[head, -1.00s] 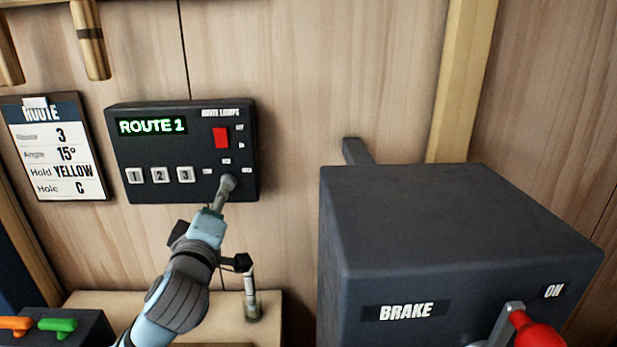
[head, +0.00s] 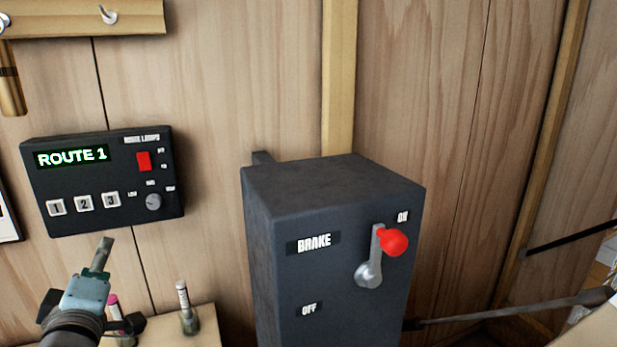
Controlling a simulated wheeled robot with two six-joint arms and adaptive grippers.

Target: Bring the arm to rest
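My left gripper (head: 102,255) rises from the lower left of the head view, just below the control panel. Its fingers look closed together, with nothing between them, and they are apart from the knob. My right gripper is not in view. The dark control panel (head: 140,232) is on the wooden wall and its green display (head: 71,156) reads ROUTE 1. It has buttons 1, 2 and 3, a red switch (head: 144,161) and a round grey knob (head: 154,201).
A dark brake box (head: 268,262) stands right of the panel. Its lever with a red ball (head: 393,242) points up by ON. A small upright tube (head: 187,308) stands on a wooden ledge (head: 205,324) below the panel.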

